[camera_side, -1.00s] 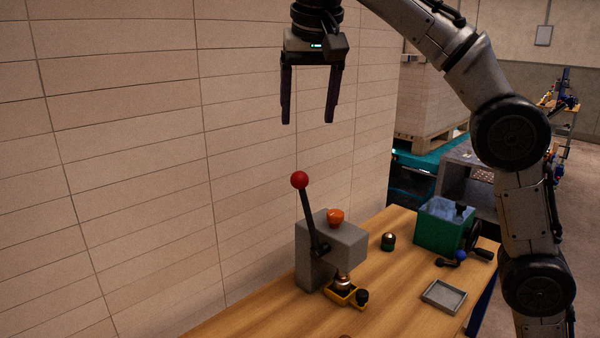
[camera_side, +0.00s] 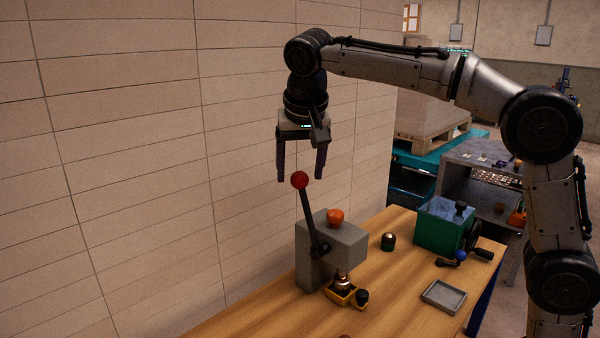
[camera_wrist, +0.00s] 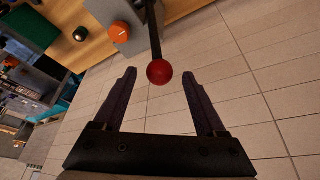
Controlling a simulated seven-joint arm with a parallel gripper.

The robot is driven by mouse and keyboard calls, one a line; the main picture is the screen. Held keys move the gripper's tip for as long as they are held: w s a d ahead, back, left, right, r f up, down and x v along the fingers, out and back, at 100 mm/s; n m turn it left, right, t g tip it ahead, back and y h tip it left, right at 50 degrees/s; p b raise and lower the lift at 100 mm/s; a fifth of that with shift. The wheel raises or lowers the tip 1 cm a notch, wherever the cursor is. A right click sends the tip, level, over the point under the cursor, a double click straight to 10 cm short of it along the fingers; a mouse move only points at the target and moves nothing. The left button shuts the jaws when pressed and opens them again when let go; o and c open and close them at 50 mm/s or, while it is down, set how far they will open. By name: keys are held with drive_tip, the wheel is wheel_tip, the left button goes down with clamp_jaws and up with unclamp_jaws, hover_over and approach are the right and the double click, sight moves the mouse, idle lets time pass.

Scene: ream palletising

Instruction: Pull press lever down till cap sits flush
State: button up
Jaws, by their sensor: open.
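The press (camera_side: 332,250) is a grey block on the wooden bench, with a dark lever (camera_side: 309,222) standing up and leaning slightly left. The lever ends in a red ball knob (camera_side: 299,180). A small metallic part (camera_side: 343,281) sits under the press in a yellow holder (camera_side: 338,298); whether a cap sits flush cannot be told. My gripper (camera_side: 299,178) is open, pointing down, with its fingertips at about the knob's height in the side view. In the wrist view the red knob (camera_wrist: 159,72) shows between and just beyond the open fingertips (camera_wrist: 160,75). Nothing is held.
An orange knob (camera_side: 335,216) tops the press. A dark green-banded part (camera_side: 388,241), a green bin (camera_side: 440,228), a crank handle (camera_side: 482,254) and a grey tray (camera_side: 443,297) are on the bench (camera_side: 400,285) to the right. A tiled wall (camera_side: 120,170) stands behind.

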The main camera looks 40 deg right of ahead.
drive_tip(key=shift+w+d+f, duration=0.15)
drive_tip(key=shift+w+f, duration=0.05)
drive_tip(key=shift+f, duration=0.35)
clamp_jaws()
idle(1.1)
